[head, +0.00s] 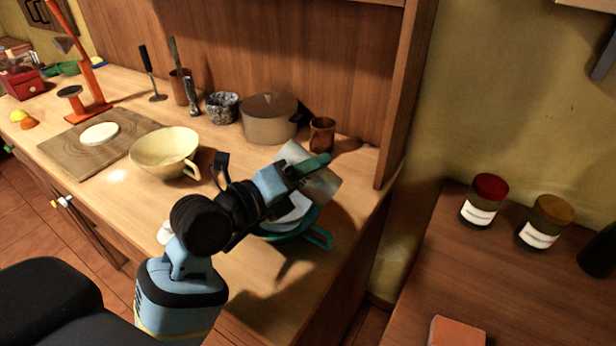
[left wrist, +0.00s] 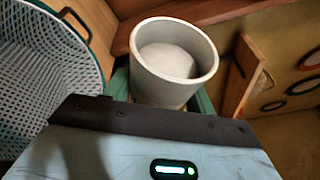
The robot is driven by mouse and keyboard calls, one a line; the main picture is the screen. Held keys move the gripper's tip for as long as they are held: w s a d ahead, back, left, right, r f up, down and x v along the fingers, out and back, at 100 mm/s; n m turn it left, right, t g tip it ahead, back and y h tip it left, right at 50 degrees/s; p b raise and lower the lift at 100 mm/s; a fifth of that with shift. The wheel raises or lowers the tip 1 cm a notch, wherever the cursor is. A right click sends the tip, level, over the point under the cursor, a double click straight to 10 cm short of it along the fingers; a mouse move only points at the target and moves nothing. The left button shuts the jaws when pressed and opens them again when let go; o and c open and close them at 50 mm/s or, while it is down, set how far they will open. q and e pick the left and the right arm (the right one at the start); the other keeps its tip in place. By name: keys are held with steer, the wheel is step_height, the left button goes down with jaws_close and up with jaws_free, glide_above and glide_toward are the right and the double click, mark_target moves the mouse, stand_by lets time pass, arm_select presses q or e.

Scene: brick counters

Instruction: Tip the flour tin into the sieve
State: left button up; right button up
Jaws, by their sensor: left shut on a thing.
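The flour tin (head: 325,188), a pale grey cylinder, is held tilted in my left gripper (head: 312,166) at the right end of the counter. The left wrist view looks into the tin's open mouth (left wrist: 205,50), with a pale rounded mass of flour (left wrist: 167,61) inside. The green fingers are shut on the tin's sides. The sieve (head: 322,238), with a teal rim and handle, is below the tin in the head view, partly hidden by my arm. Its perforated bowl (left wrist: 45,75) shows at the left of the left wrist view. My right gripper is not in view.
A cream cup-shaped bowl (head: 165,150) and a wooden board (head: 75,150) with a white disc are to the left. A large pot (head: 268,122) and brown mug (head: 322,134) stand behind. Two jars (head: 484,200) stand on the separate right counter.

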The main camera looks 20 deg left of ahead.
mark_target(301, 156)
arm_select(q)
steer(key=n, duration=0.1)
steer(key=r+n+t, duration=0.1)
steer(key=n, duration=0.1)
steer(key=shift+r+h, duration=0.2)
steer(key=shift+h, duration=0.1)
steer(key=shift+n+t, duration=0.3)
steer(key=shift+n, duration=0.2)
steer(key=shift+a+r+n+t+b, duration=0.3)
steer(key=shift+n+t+b, duration=0.1)
steer(key=shift+n, duration=0.4)
steer(key=shift+a+r+n+t, duration=0.15)
steer(key=shift+r+n+t, duration=0.15)
steer(key=shift+n, duration=0.45)
steer(key=shift+a+r+n+t, duration=0.15)
steer(key=shift+r+n+t, duration=0.15)
steer(key=shift+n, duration=0.45)
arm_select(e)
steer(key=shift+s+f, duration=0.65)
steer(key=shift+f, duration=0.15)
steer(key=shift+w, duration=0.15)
